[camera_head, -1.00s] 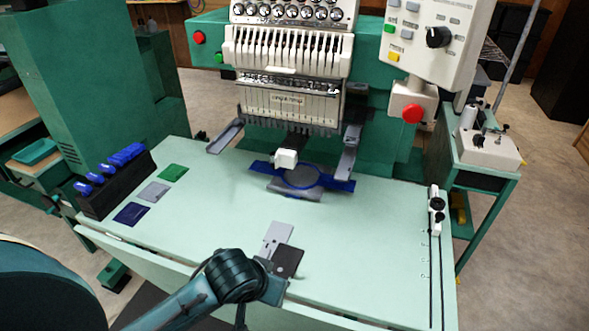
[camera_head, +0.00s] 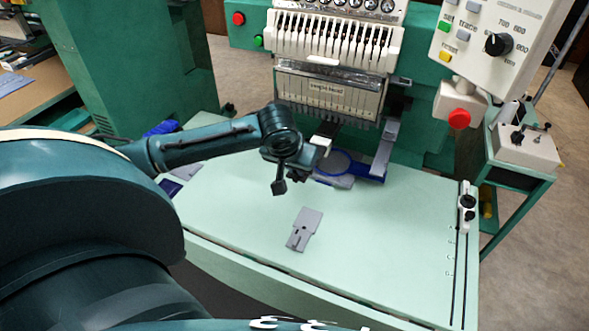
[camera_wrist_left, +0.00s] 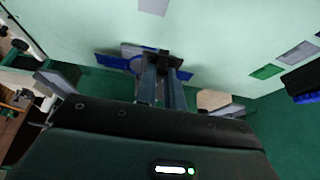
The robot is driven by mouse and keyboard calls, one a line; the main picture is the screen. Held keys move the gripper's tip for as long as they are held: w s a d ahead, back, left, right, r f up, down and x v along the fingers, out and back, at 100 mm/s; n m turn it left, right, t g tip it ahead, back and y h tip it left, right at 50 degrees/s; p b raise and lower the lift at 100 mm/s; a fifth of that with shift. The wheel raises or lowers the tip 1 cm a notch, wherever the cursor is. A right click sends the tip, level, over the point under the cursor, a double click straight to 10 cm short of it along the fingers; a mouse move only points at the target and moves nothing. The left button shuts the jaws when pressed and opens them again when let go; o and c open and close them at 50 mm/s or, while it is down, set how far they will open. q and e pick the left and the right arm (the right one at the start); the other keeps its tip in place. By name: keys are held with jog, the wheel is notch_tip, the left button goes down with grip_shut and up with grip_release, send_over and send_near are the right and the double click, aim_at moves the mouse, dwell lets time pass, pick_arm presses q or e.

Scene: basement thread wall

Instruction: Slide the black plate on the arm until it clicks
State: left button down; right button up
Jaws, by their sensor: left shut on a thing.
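My left gripper (camera_head: 308,158) is in front of the embroidery machine, above the table beside the blue hoop bracket (camera_head: 374,180). In the left wrist view its two fingers (camera_wrist_left: 161,72) are shut on the small dark black plate (camera_wrist_left: 158,56). The plate is held in the air with the blue bracket (camera_wrist_left: 110,61) behind it. In the head view the plate is mostly hidden by the gripper and hard to make out. The white block (camera_head: 321,144) on the machine's arm is just beyond the gripper. Whether plate and arm touch cannot be told. My right gripper is not in view.
A grey plate (camera_head: 304,229) lies on the pale green table (camera_head: 380,245), whose front middle is clear. A grey bracket (camera_head: 384,146) stands right of the hoop. A slotted rail (camera_head: 461,250) runs along the right edge. Green and grey patches (camera_wrist_left: 266,71) lie on the table.

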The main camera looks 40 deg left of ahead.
pick_arm(q)
jog(key=w, duration=0.3)
jog(key=w+a, duration=0.1)
jog(key=w, duration=0.3)
jog(key=w+a, duration=0.1)
jog(key=w, duration=0.2)
jog(key=shift+w+a+f, duration=0.1)
jog(key=shift+w+a, duration=0.15)
jog(key=shift+w, duration=0.1)
jog(key=shift+w+a+f, duration=0.15)
jog(key=shift+w+f, duration=0.05)
jog(key=shift+w, duration=0.3)
jog(key=shift+w+a+f, duration=0.1)
jog(key=shift+w+f, duration=0.05)
jog(key=shift+w, duration=0.35)
jog(key=shift+w, duration=0.1)
jog(key=shift+w+a, duration=0.1)
jog(key=shift+w, duration=0.25)
jog(key=c, duration=1.4)
grip_release()
jog(key=shift+c, duration=0.2)
